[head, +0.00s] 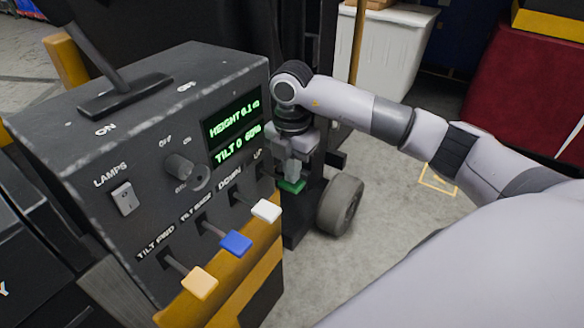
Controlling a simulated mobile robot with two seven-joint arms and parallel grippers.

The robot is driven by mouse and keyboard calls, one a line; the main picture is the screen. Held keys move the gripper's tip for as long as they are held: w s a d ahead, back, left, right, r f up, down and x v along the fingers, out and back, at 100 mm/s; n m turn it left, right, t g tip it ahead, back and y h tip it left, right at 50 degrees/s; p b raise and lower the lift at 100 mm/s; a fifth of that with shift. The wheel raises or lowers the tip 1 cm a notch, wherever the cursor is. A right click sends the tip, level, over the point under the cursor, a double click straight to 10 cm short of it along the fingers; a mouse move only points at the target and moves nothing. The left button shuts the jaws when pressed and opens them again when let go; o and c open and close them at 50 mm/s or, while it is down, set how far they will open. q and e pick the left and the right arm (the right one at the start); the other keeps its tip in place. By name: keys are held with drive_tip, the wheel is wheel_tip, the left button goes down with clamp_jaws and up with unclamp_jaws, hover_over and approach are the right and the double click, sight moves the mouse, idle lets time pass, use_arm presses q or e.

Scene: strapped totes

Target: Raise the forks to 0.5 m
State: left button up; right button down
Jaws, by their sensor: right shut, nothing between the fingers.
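A dark control panel (160,150) fills the left side. Its green-lit display (232,130) reads HEIGHT 0.1 m, with a tilt line below. Levers stick out along the panel's lower front: orange (199,283) by TILT FWD, blue (235,242) by TILT BACK, white (266,211) by DOWN. A green lever tip (291,186) is at the UP end, partly hidden by my right gripper (291,176). That gripper points down, shut and empty, right at the green tip; I cannot tell whether they touch. The forks are not visible. My left gripper is not in view.
The panel also has a rocker switch (123,198) marked LAMPS, a rotary knob (180,167) and a black handle (125,96) on top. A grey wheel (341,205) stands on the floor behind. A white bin (390,50) and a red box (525,85) are at the back.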

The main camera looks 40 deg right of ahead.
sight(297, 184)
drive_tip(key=shift+f, duration=0.1)
drive_tip(key=f+t+b, duration=0.1)
drive_tip(key=b, duration=0.1)
drive_tip(key=f+t+y+b, duration=0.1)
drive_tip(key=b, duration=0.2)
drive_tip(key=f+t+b, duration=0.1)
drive_tip(key=b, duration=0.1)
drive_tip(key=shift+s+d+f, duration=0.15)
drive_tip(key=shift+s+f, duration=0.15)
drive_tip(key=shift+s, duration=0.05)
drive_tip(key=shift+s+f+b, duration=0.1)
drive_tip(key=shift+b, duration=0.45)
drive_tip(key=shift+f, duration=0.15)
drive_tip(key=shift+s+f, duration=0.1)
drive_tip(key=shift+f, duration=0.1)
idle(1.2)
drive_tip(key=shift+r, duration=0.15)
idle(2.0)
